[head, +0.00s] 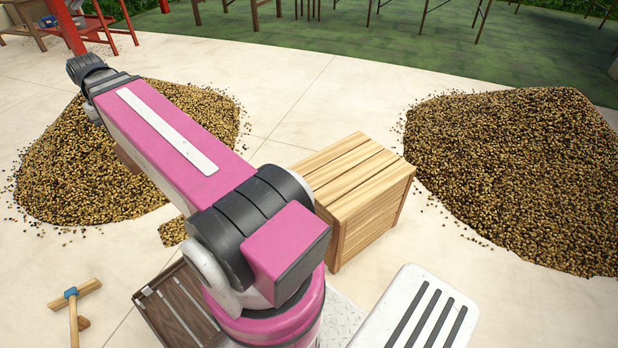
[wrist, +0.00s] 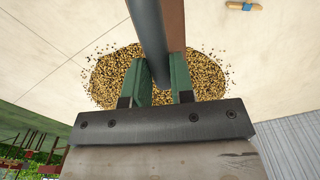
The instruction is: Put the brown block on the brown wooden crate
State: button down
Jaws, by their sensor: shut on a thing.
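The brown wooden crate (head: 375,195) stands on the pale floor right of my arm in the head view, with its slatted top bare where visible. A brown block (head: 127,160) shows partly at the left edge of my arm. In the wrist view, my gripper (wrist: 160,85) has its green fingers shut on the brown block (wrist: 176,25), above a patch of beans. A dark grey bar (wrist: 147,35) runs beside it and covers part of it. I cannot tell whether the bar and block are joined. My gripper is hidden by the arm in the head view.
Bean piles lie at left (head: 60,175) and right (head: 510,170). A mallet (head: 73,310) and a dark brown slatted box (head: 165,310) are at lower left. Red and brown tables stand farther back.

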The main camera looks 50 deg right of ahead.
aim_at(367, 158)
jog(key=k+j+z, duration=0.1)
jog(key=k+z, duration=0.25)
jog(key=k, duration=0.85)
jog(key=k+l+z, duration=0.1)
jog(key=l+z, duration=0.35)
jog(key=l, duration=1.55)
jog(key=i+l, duration=0.2)
jog(key=l, duration=0.15)
jog(key=i+l, duration=0.15)
jog(key=l, duration=0.15)
jog(key=z, duration=0.05)
